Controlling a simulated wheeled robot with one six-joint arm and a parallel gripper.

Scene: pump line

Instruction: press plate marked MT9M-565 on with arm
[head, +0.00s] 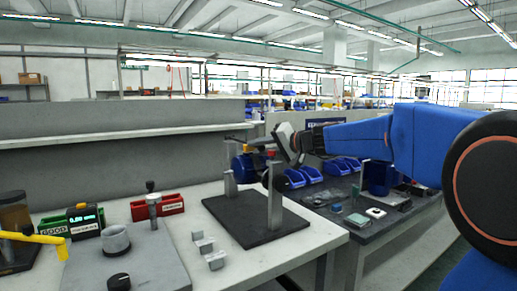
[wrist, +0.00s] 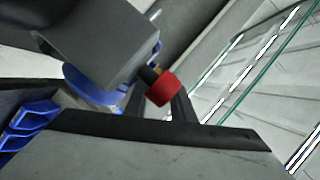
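A blue pump body (head: 246,167) is held between grey uprights on a dark base plate (head: 255,215) on the bench. A red cap (head: 270,152) shows at its top right; a red cap on a dark stem (wrist: 163,88) also shows in the wrist view. My gripper (head: 262,146) is close to the top of the pump, reaching in from the right. Large grey and black surfaces fill much of the wrist view, with blue behind them. Whether the fingers are apart or hold anything is unclear. No marking MT9M-565 is readable, and I cannot pick out that plate.
A red bin (head: 172,205), a green bin (head: 54,228) and a grey fixture (head: 128,265) stand further left. Blue bins (head: 342,166) sit on the dark bench behind at right.

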